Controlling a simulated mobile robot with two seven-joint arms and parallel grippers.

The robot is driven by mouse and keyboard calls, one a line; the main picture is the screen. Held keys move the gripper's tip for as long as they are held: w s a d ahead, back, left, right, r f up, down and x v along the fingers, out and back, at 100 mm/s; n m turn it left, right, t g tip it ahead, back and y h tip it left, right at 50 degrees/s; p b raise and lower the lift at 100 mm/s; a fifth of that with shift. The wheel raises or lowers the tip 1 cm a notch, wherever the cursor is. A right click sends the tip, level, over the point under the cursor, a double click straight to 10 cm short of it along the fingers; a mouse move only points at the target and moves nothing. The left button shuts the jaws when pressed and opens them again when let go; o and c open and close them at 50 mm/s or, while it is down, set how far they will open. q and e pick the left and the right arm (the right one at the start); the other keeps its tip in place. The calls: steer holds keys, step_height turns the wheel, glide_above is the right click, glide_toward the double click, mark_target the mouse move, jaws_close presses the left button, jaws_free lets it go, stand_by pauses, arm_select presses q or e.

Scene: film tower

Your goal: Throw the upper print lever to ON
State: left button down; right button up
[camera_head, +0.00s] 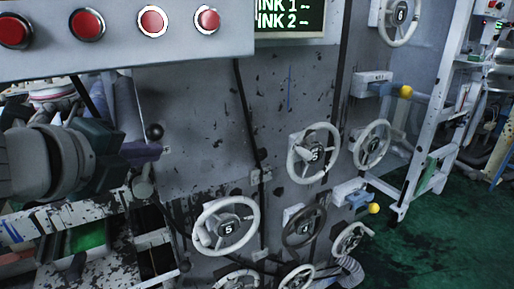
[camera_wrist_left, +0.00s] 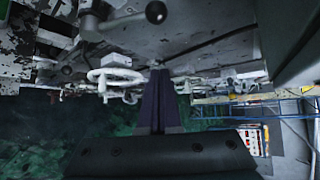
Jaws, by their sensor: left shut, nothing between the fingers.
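A lever with a black ball knob (camera_head: 155,131) stands on the grey machine panel at left. Its knob also shows at the top of the left wrist view (camera_wrist_left: 156,12). A second black knob (camera_head: 185,266) shows lower down. No print lever label is readable, so I cannot tell the lever positions by name. My left gripper (camera_head: 152,152) comes in from the left, its dark purple fingers together and empty. In the head view its tips lie just below the upper black knob; contact cannot be told. My right gripper is not in view.
Red buttons (camera_head: 88,24) line a box above my left arm. White handwheels (camera_head: 314,153) crowd the panel to the right, with yellow-knobbed levers (camera_head: 405,91) beyond. A screen (camera_head: 289,16) reads INK 1 and INK 2. Green floor (camera_head: 430,245) is open at lower right.

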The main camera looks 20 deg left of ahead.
arm_select(q)
steer(key=shift+w, duration=0.15)
steer(key=w+a+f+p, duration=0.2)
steer(key=w+a, duration=0.2)
steer(key=w, duration=0.4)
steer(key=shift+a+f, duration=0.2)
stand_by(0.5)
